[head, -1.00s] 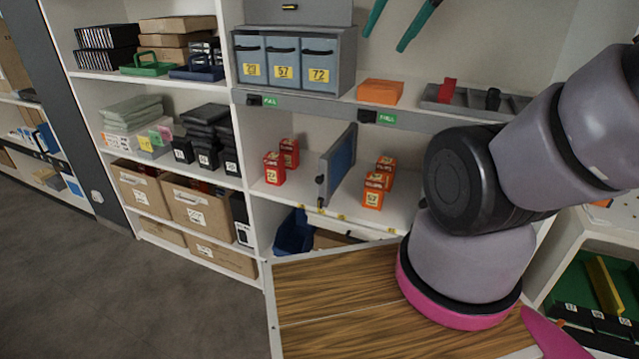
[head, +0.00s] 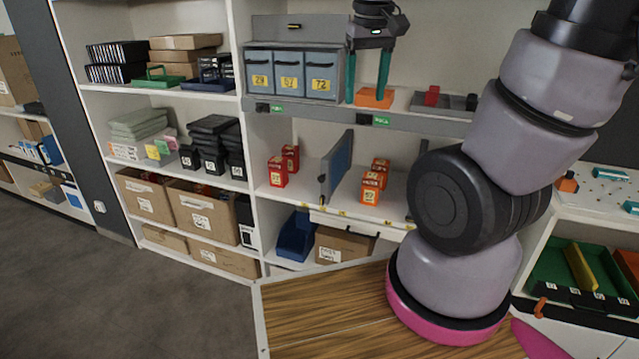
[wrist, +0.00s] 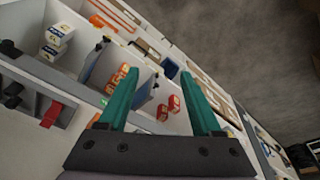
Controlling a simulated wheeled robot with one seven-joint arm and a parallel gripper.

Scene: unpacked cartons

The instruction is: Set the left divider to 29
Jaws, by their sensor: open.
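The left divider (head: 338,168) is an upright blue panel with a grey frame and a dark front knob, on the middle shelf (head: 308,178). It stands between red boxes (head: 278,171) and orange boxes (head: 371,187). Yellow marks (head: 344,213) line the shelf's front edge; their numbers are too small to read. My gripper (head: 367,100) is open and empty, its teal fingers pointing down in front of the upper shelf, above and right of the divider. In the wrist view, the divider (wrist: 147,90) shows between the fingertips, further off. A second divider (wrist: 94,62) shows left of it.
Above are numbered grey-blue bins (head: 289,72), an orange block (head: 375,97) behind the fingers, and a grey tray (head: 455,104). The grey rail (head: 330,116) with green labels lies between gripper and divider heights. My arm hides the shelf's right part.

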